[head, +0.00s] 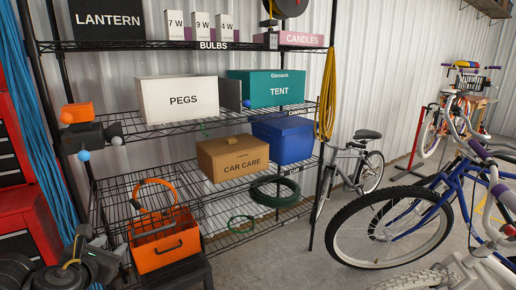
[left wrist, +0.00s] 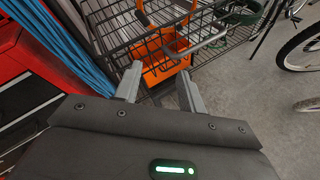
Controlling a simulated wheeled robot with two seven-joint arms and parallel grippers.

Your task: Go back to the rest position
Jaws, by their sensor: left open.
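My left gripper (head: 104,242) is at the lower left of the head view, in front of the wire shelf. In the left wrist view the two grey fingers of the left gripper (left wrist: 159,80) are spread apart with nothing between them. An orange tool caddy (head: 165,249) with a raised handle stands just beyond the fingers and apart from them; it also shows in the left wrist view (left wrist: 166,68). My right gripper is not in view.
The wire shelf (head: 225,120) holds a PEGS box (head: 178,99), a TENT box (head: 267,88), a CAR CARE box (head: 233,158) and a blue bin (head: 284,139). A red tool cabinet (head: 28,208) is at the left. Bicycles (head: 405,215) stand at the right, with some bare floor between.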

